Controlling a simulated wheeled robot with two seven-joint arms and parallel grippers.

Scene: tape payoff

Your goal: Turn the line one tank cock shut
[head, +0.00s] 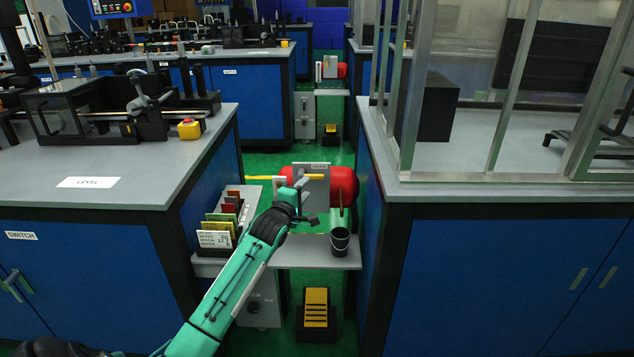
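A red tank (343,184) lies on its side beyond a grey shelf, with a grey plate (318,168) on its near side; the plate's small lettering is too small to read. A yellow pipe or bar (258,177) runs out from it to the left. A small grey lever-like part shows in front of the plate, but I cannot tell whether it is the cock or part of my gripper. My green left arm reaches up from the bottom left. Its dark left gripper (300,203) is in front of the tank; its fingers are too small and overlapped to read. My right gripper is out of view.
A rack of coloured cards (219,226) stands left of my arm, and a black bucket (340,241) stands on the shelf (305,255). Blue cabinets flank the narrow green aisle. A yellow-topped step (316,307) is below. A similar red tank (341,70) is farther back.

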